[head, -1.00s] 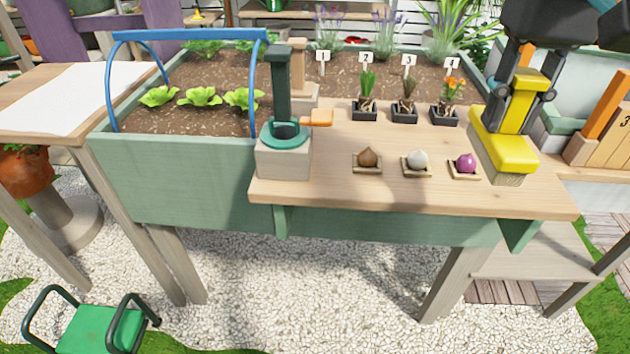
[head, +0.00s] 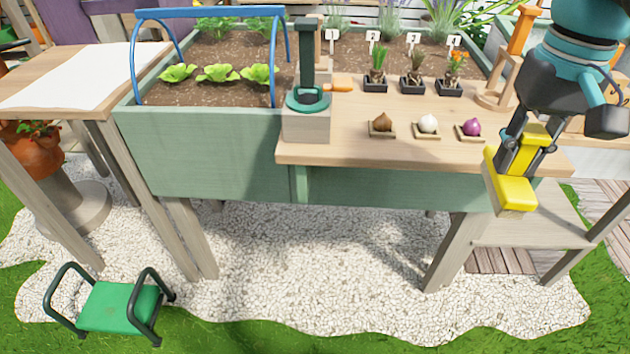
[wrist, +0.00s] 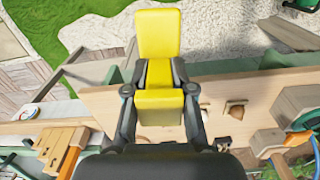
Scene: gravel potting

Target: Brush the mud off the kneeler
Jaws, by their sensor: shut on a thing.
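The kneeler (head: 118,306) stands at the lower left on the ground, with a green pad between two dark green tube handles. No mud can be made out on its pad from here. My gripper (head: 530,150) is shut on a yellow brush (head: 512,192) with a pale underside, at the right end of the table's front edge. The brush also shows in the wrist view (wrist: 160,35), between the fingers of my gripper (wrist: 160,95). The kneeler is far to the left of and below the brush, apart from it.
The potting table (head: 350,152) holds a dark green post tool (head: 307,95), bulbs on small trays and several potted plants. A green planter bed (head: 205,150) with a blue hoop stands at the left. Table legs rise between gripper and kneeler; gravel (head: 310,270) in front is clear.

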